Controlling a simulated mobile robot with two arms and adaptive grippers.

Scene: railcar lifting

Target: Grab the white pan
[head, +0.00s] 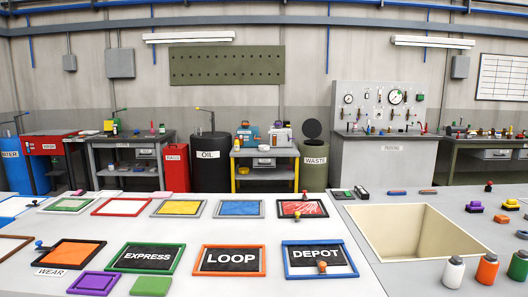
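I cannot make out a loose white pan in the head view. A cream-white rectangular recess (415,232), open at the top and looking empty, is sunk into the worktop at the right. Whether it is the pan, I cannot tell. A white bottle (453,272) with a dark cap stands upright at the recess's near right. Neither of my grippers is in view.
On the pale worktop (340,285) lie framed panels, among them EXPRESS (147,257), LOOP (229,260) and DEPOT (318,258). An orange bottle (487,268) and a green bottle (518,266) stand at the right. Workbenches and an OIL drum (210,155) line the back.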

